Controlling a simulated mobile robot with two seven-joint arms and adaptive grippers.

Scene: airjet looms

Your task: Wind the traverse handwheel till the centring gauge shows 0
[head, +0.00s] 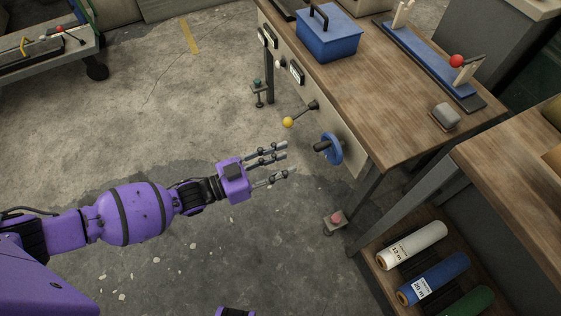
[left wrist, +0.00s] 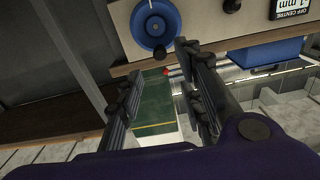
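The blue traverse handwheel (head: 333,149) with a dark knob is on the front panel of the wooden bench. It also shows in the left wrist view (left wrist: 155,25), with its dark handle near its lower rim. My left gripper (head: 284,159) is to the left of the wheel in the head view, open, with nothing between its fingers. My right gripper is not in view.
A yellow-knobbed lever (head: 289,122) sticks out from the panel left of the wheel. A red-button pedestal (head: 335,220) stands on the floor below. A blue toolbox (head: 328,36) is on the bench. A shelf at right holds several rolls (head: 433,277).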

